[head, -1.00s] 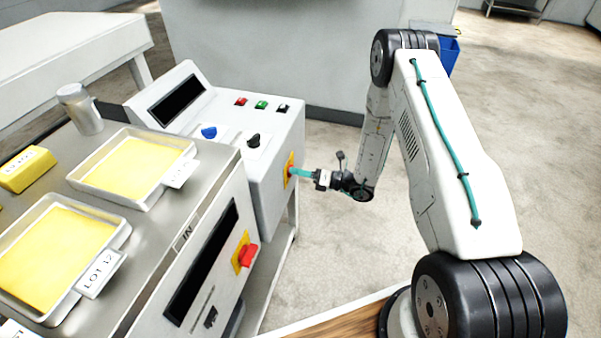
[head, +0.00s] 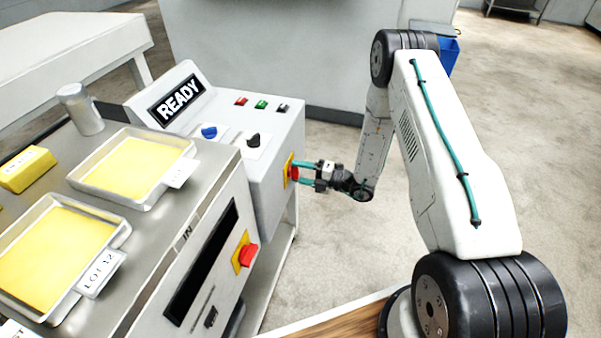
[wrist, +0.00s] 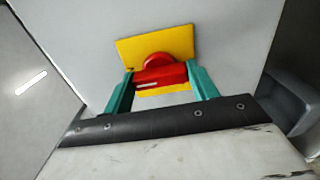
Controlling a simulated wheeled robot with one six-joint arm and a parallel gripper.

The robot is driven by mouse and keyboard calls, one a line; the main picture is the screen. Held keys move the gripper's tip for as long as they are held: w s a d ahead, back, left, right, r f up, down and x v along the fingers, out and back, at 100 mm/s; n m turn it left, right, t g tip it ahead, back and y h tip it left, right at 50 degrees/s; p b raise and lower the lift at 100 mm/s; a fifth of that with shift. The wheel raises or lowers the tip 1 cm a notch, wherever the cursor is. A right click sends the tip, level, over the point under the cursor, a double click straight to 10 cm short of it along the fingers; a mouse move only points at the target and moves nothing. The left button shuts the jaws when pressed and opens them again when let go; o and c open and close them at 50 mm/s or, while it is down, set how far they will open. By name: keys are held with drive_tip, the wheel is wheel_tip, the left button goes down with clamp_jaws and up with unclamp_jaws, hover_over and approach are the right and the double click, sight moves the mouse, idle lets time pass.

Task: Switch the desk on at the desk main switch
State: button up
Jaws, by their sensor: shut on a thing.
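The desk main switch is a red knob (head: 294,174) on a yellow plate (head: 287,166), on the right side of the grey control desk (head: 272,185). In the wrist view the red knob (wrist: 160,76) sits between the two teal fingers of my gripper (wrist: 161,82), on its tilted yellow plate (wrist: 182,42). My gripper (head: 302,173) reaches it from the right and is shut on the knob. The desk display (head: 180,99) is lit and reads READY.
A second red knob (head: 248,255) on yellow is on the machine front beside a dark display (head: 201,262). The desk top carries a blue knob (head: 209,132), a black knob (head: 254,140) and small buttons. Trays of yellow sheet (head: 135,163) lie left. The floor right of the desk is clear.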

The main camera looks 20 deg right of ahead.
drive_tip(key=shift+o, duration=0.2)
drive_tip(key=shift+d, duration=0.1)
drive_tip(key=shift+c, duration=0.2)
drive_tip(key=o, duration=1)
drive_tip(key=shift+s, duration=0.1)
drive_tip(key=v, duration=0.7)
drive_tip(key=shift+s+d, duration=0.2)
drive_tip(key=shift+d, duration=0.05)
